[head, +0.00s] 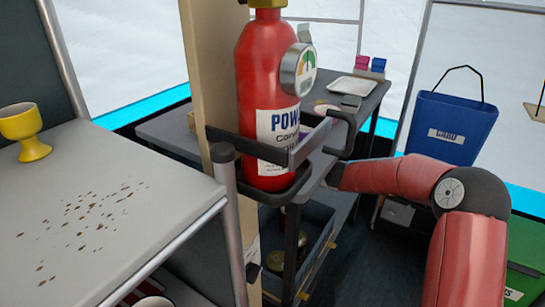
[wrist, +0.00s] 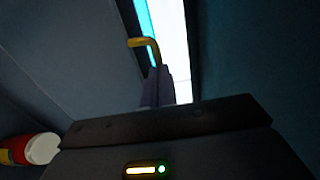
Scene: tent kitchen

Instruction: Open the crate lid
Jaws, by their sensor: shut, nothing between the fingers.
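In the wrist view, my gripper (wrist: 155,72) shows as dark fingers pressed together, rising from its dark body. It holds nothing. A yellow bent handle (wrist: 145,43) stands just beyond the fingertips; I cannot tell whether they touch, or what the handle belongs to. In the head view, my arm reaches left behind the fire extinguisher, so my gripper is hidden there. A blue-grey box (head: 322,237) with yellow fittings sits below the back table, with its inside partly showing. A green box (head: 525,255) stands at the right edge. I cannot tell which is the crate or see its lid clearly.
A red fire extinguisher (head: 268,85) in a dark bracket blocks the middle. A grey table (head: 150,225) with a yellow goblet (head: 24,132) fills the left. A blue bin (head: 452,127) hangs at right. A red-and-white can (wrist: 40,149) is at lower left in the wrist view.

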